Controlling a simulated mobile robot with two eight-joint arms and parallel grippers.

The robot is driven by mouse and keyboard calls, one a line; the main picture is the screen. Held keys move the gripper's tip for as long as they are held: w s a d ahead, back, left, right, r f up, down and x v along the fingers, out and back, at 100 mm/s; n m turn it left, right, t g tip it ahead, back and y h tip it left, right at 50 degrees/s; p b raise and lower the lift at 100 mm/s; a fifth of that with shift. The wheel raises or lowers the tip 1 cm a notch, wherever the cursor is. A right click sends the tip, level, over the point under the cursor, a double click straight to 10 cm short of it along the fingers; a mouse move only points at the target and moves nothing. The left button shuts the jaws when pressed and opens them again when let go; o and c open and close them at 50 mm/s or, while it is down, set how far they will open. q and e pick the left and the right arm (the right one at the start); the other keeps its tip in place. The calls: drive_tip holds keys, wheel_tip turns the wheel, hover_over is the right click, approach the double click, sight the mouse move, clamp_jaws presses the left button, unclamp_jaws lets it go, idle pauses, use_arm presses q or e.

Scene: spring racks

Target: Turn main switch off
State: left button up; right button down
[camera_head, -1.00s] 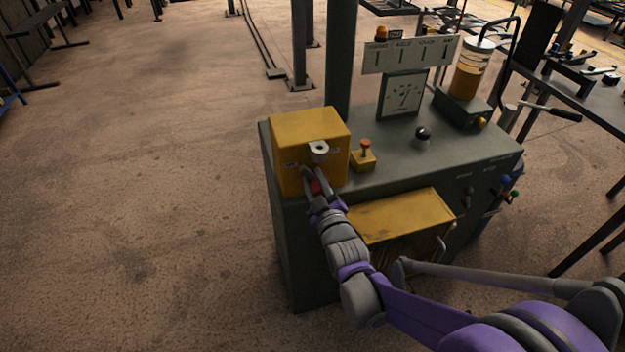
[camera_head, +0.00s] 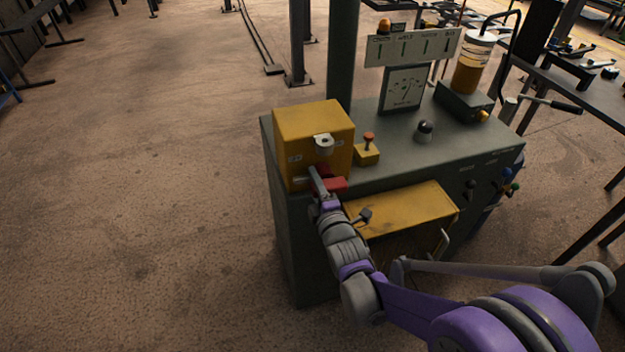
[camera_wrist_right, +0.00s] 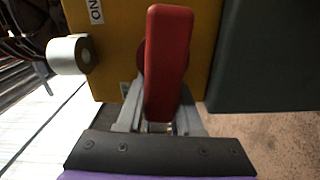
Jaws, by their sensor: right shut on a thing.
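The main switch is a yellow box (camera_head: 312,125) on the left corner of the dark green machine cabinet, with a red handle (camera_head: 336,185) on its front. In the head view the handle points to the right, partly hidden by my gripper. My right gripper (camera_head: 316,182) is at the box front, shut on the red handle. In the right wrist view the handle (camera_wrist_right: 168,60) runs lengthwise between the fingers of the gripper (camera_wrist_right: 160,118), in front of the yellow box (camera_wrist_right: 115,50). My left gripper is not in view.
A grey round fitting (camera_head: 323,143) sticks out of the box above the handle. A small yellow box with a red-topped lever (camera_head: 367,148) and a dark knob (camera_head: 425,130) stand on the cabinet top (camera_head: 395,150). A yellow cover (camera_head: 400,208) juts out below. Floor at left is clear.

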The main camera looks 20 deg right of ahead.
drive_tip(key=shift+d+f+n, duration=0.2)
drive_tip(key=shift+f+n, duration=0.05)
drive_tip(key=shift+n, duration=0.25)
drive_tip(key=c, duration=0.8)
unclamp_jaws()
drive_tip(key=shift+o, duration=1.2)
drive_tip(key=shift+d, duration=0.2)
drive_tip(key=shift+a, duration=0.15)
drive_tip(key=s, duration=1)
drive_tip(key=shift+s+d, duration=0.25)
drive_tip(key=shift+s, duration=0.15)
